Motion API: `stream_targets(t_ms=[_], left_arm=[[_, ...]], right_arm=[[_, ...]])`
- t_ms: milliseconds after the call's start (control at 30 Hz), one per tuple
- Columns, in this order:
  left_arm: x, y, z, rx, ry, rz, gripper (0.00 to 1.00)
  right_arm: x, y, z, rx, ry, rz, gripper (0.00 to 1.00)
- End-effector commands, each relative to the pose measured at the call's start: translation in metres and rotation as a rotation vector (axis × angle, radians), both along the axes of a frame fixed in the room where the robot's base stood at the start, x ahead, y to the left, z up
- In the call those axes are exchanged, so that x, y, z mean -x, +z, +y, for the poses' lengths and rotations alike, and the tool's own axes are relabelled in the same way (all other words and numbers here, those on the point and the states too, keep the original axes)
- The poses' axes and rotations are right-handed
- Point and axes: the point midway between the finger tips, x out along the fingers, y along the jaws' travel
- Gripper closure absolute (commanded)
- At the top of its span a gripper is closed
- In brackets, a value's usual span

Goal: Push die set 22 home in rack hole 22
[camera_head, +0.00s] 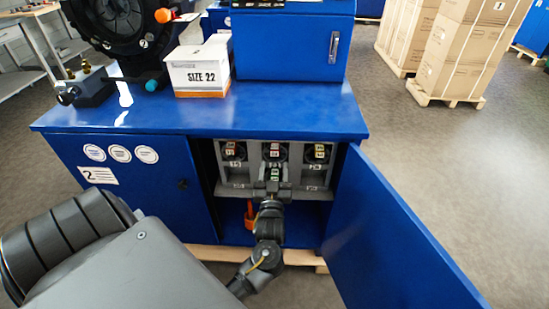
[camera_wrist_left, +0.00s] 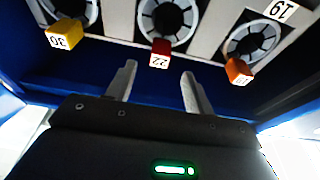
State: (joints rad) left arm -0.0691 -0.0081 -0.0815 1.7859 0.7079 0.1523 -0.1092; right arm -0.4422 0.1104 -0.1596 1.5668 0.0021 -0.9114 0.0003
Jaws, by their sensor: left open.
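Die set 22 is a dark segmented ring (camera_wrist_left: 168,20) with a red tag marked 22 (camera_wrist_left: 160,47) in the left wrist view. It sits in the middle hole of the grey rack (camera_head: 236,187); how deep it sits I cannot tell. In the head view the red-tagged die set (camera_head: 275,150) is in the upper row, middle. My left gripper (camera_wrist_left: 158,69) is open and empty, its two fingers apart just short of the red tag. In the head view the left gripper (camera_head: 272,186) is at the rack's front, below that die set. My right gripper is out of view.
Die sets with a yellow tag 30 (camera_wrist_left: 64,34) and an orange tag (camera_wrist_left: 238,72) flank it. The open blue door (camera_head: 390,240) stands to the right. A SIZE 22 box (camera_head: 200,76) is on top.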

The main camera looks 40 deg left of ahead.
Motion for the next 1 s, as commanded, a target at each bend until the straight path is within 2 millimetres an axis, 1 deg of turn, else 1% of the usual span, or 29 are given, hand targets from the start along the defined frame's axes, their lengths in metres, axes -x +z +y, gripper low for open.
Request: stream_targets(t_ms=[33, 100, 300, 433, 1000], left_arm=[[0.008, -0.004, -0.006, 0.003, -0.001, 0.001, 0.47], [0.017, -0.006, -0.012, 0.002, 0.001, 0.0, 0.47], [0.031, -0.01, -0.024, 0.0, 0.0, -0.002, 0.47], [0.034, -0.01, -0.026, -0.001, 0.0, -0.003, 0.47], [0.034, -0.01, -0.026, -0.002, 0.0, -0.004, 0.47]], right_arm=[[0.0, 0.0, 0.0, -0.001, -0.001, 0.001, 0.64], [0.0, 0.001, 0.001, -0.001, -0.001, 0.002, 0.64], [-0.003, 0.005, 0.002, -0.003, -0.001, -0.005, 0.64], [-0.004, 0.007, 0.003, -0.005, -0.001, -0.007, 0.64], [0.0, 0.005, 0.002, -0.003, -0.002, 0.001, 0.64]])
